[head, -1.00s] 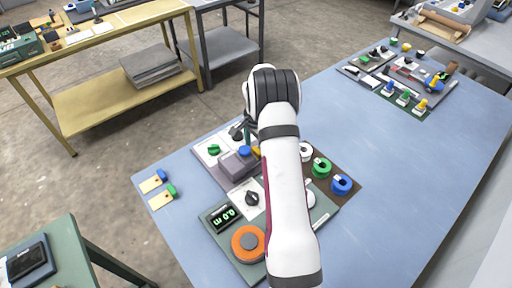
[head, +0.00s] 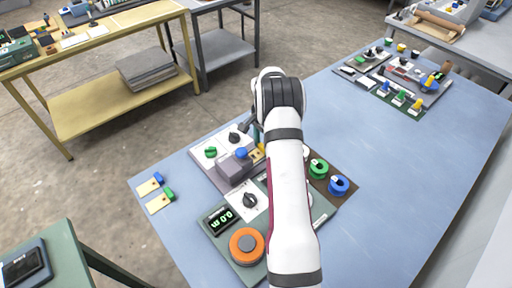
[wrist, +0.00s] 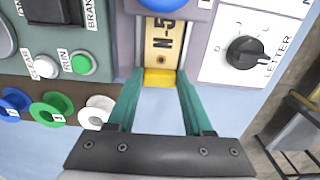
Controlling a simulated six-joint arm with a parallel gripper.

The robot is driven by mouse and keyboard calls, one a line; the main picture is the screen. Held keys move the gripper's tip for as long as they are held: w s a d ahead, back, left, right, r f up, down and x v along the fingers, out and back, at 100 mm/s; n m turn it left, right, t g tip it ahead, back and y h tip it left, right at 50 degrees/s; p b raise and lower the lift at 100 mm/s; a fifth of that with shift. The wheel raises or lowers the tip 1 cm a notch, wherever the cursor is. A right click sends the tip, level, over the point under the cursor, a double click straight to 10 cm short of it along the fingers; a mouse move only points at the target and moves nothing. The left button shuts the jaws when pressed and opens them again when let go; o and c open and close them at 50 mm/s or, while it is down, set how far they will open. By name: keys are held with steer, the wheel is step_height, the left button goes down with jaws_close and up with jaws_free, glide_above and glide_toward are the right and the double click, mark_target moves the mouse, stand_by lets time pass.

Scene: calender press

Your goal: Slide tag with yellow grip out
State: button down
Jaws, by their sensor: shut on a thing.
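The tag (wrist: 164,42) is a beige strip marked "N-5" with a small hole, lying in a slot of the machine. Its yellow grip (wrist: 160,78) is at the near end. My gripper (wrist: 160,85) has its teal fingers on both sides of the yellow grip and is shut on it. The tag's far end is hidden under the housing with the blue button (wrist: 163,3). In the head view, the yellow grip (head: 262,148) shows just left of my arm, beside the grey press block (head: 234,168). My arm hides much of the surrounding panel there.
A black letter knob (wrist: 245,53) is on the right in the wrist view. A green run button (wrist: 82,63) and blue, green and white spools (wrist: 96,110) are on the left.

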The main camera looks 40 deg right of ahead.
steer(key=shift+d, duration=0.65)
steer(key=shift+c, duration=1.1)
jaws_free()
steer(key=shift+r, duration=0.1)
step_height(320, 180, up, 16)
steer(key=shift+a, duration=0.1)
